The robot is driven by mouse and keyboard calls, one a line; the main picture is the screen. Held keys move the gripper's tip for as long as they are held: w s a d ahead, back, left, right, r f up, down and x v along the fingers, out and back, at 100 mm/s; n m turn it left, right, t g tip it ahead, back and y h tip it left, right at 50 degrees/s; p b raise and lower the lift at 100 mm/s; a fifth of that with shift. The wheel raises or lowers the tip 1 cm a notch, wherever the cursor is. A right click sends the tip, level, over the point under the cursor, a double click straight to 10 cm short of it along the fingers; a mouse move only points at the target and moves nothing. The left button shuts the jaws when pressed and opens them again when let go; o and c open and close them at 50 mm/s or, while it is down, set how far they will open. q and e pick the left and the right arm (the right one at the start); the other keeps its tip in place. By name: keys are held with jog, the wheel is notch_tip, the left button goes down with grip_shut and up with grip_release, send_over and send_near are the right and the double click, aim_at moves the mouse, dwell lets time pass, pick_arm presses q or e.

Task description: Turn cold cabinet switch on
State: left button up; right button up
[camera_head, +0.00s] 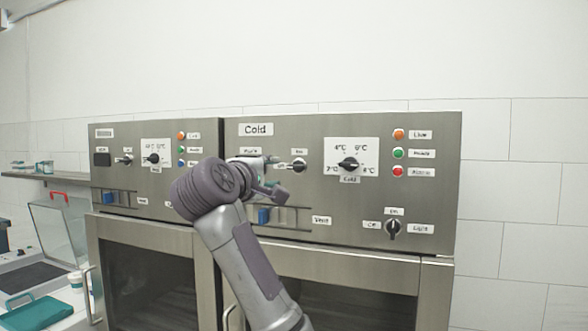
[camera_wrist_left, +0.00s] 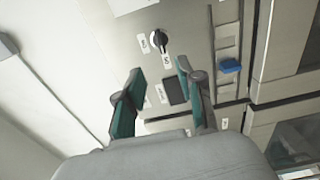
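The cold cabinet (camera_head: 235,128) has a steel panel with a "Cold" label. Its switch (camera_head: 299,165) is a small knob right of my left gripper, with labels above and beside it. My left gripper (camera_head: 275,177) is open in front of the panel, its fingertips just left of the switch. In the left wrist view the switch (camera_wrist_left: 160,42) shows as a black and silver knob beyond the open, empty fingers (camera_wrist_left: 159,72). They look apart from it, though depth is hard to judge. A black display (camera_wrist_left: 175,90) shows between the fingers. My right gripper is not in view.
A temperature dial (camera_head: 348,164) and indicator lights (camera_head: 398,153) are right of the switch. A light knob (camera_head: 393,229) is lower right. A blue slider (camera_head: 264,215) is below my gripper. A similar cabinet (camera_head: 204,133) adjoins at left. Door handles (camera_head: 92,295) stick out below.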

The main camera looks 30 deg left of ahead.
aim_at(295, 168)
pick_arm(q)
jog(key=p+x, duration=0.5)
jog(key=x, duration=0.8)
jog(key=shift+w+d, duration=0.1)
jog(key=shift+w, duration=0.4)
grip_shut()
